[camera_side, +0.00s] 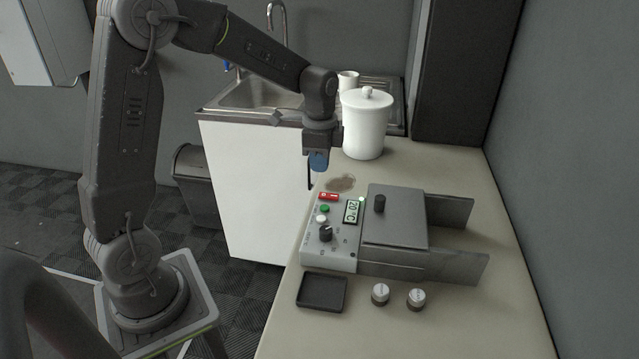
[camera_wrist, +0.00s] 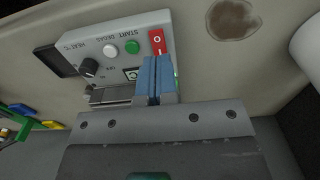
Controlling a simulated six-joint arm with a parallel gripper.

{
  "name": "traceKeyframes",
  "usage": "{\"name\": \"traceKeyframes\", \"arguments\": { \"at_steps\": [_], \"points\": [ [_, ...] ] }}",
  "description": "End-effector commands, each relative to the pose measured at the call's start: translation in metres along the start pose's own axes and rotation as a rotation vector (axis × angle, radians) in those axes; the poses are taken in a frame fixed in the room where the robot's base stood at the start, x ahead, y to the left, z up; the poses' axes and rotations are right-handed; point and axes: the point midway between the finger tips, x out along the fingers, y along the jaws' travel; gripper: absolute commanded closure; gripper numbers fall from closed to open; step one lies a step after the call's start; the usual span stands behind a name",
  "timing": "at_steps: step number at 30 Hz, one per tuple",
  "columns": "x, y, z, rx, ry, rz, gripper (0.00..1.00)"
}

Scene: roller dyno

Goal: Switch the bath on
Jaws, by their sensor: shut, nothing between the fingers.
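The bath (camera_side: 395,217) is a grey box with a dark-knobbed lid and a sloped control panel on its left side. The panel has a red switch (camera_side: 329,196) marked in white, a green button (camera_side: 324,208), a white button (camera_side: 321,219), a dark knob (camera_side: 326,233) and a display (camera_side: 353,211) reading about 20 °C. A small green lamp shows by the display. My gripper (camera_side: 318,166) is above and behind the panel's far end, blue fingers shut and empty. In the wrist view the fingers (camera_wrist: 154,78) appear just below the red switch (camera_wrist: 157,42) and partly hide the display.
A black tray (camera_side: 322,292) and two small silver-topped pieces (camera_side: 380,294) lie in front of the bath. A white lidded jar (camera_side: 365,123) stands behind, near the sink (camera_side: 262,94). A brown stain (camera_side: 341,183) marks the bench beyond the panel.

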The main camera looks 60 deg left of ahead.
Motion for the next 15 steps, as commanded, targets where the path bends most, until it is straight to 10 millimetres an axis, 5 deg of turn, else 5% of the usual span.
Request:
{"name": "traceKeyframes", "arguments": {
  "at_steps": [6, 15],
  "points": [
    [0.04, 0.0, 0.0, -0.001, -0.002, 0.003, 1.0],
    [0.06, 0.0, 0.0, -0.001, 0.0, -0.001, 1.0]
  ]
}}
